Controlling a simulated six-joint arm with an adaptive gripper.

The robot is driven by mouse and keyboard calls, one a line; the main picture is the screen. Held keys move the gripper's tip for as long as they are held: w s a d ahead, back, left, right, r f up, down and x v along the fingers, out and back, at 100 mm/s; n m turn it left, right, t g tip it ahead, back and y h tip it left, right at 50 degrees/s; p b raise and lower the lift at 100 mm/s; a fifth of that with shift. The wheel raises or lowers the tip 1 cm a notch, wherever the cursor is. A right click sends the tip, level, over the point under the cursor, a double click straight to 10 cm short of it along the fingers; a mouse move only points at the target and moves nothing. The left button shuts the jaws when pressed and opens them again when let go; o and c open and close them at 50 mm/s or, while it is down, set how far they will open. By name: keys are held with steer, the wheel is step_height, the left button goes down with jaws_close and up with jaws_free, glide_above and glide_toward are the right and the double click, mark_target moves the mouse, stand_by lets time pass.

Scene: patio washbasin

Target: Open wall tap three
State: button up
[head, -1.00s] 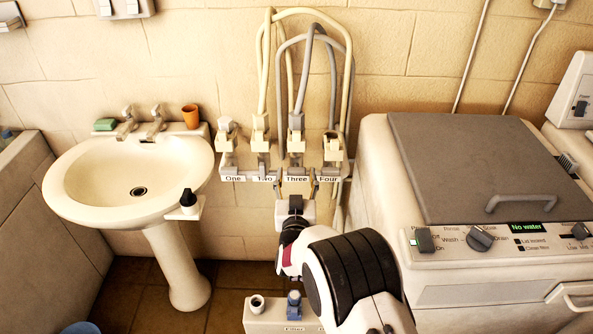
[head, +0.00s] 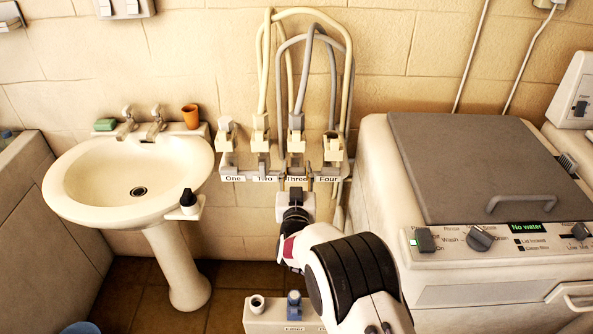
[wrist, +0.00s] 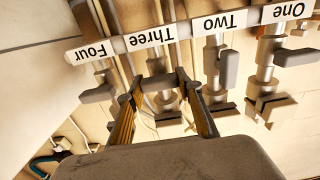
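Wall tap three (wrist: 163,98) shows upside down in the wrist view, below its label "Three" (wrist: 151,36). My gripper (wrist: 160,82) has its two fingers well apart, one on each side of this tap. A short dark grey piece, seemingly the tap's lever (wrist: 158,83), lies across the gap between the fingertips. I cannot tell whether the fingers touch it. In the head view, the upper part of tap three (head: 296,140) stands above its label, and my gripper (head: 296,184) is just below the label, partly hiding the tap's lower part.
Tap two (wrist: 228,70) and tap four (wrist: 97,95) stand close on either side, with tap one (wrist: 268,85) beyond tap two. Hoses (head: 350,75) loop above. A washbasin (head: 75,215) stands left and a washing machine (head: 380,185) right.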

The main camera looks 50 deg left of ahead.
steer(key=shift+n, duration=0.5)
steer(key=n, duration=0.4)
steer(key=shift+a+n, duration=0.1)
steer(key=shift+n, duration=0.3)
steer(key=n, duration=0.6)
steer(key=shift+s, duration=0.1)
stand_by(0.5)
steer(key=o, duration=1.1)
steer(key=shift+s+f, duration=0.1)
steer(key=shift+s, duration=0.1)
steer(key=shift+v, duration=5.85)
